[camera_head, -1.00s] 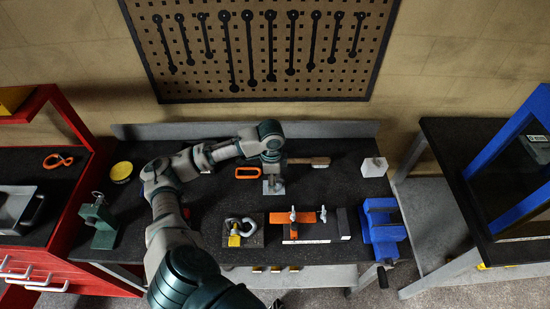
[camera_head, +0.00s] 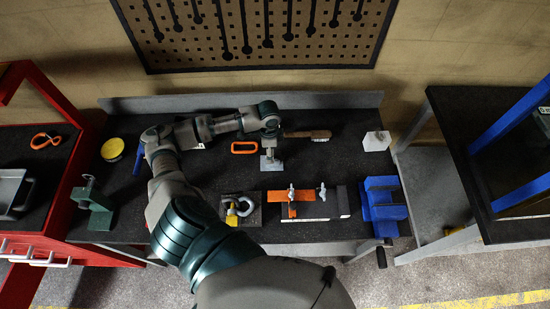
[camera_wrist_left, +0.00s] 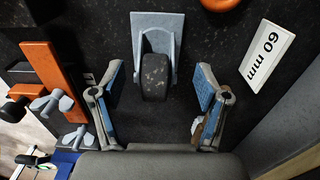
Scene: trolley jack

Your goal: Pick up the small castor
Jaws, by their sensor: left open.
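The small castor has a grey metal bracket and a dark speckled wheel (camera_wrist_left: 155,78). In the left wrist view it lies on the dark bench top, with its wheel towards my gripper. In the head view its grey plate (camera_head: 269,165) shows just below my left gripper (camera_head: 270,141). My left gripper (camera_wrist_left: 159,72) is open, with one blue-padded finger on each side of the wheel and a visible gap on both sides. Neither finger appears to touch the wheel. How high the fingers are above the bench is hard to tell. My right gripper is not in view.
An orange ring-shaped part (camera_head: 244,147) and a brush (camera_head: 308,134) lie close behind the castor. A shackle (camera_head: 238,208), an orange clamp piece (camera_head: 293,195) and a blue vise (camera_head: 382,203) stand in front. A "60 mm" label (camera_wrist_left: 267,55) lies beside it.

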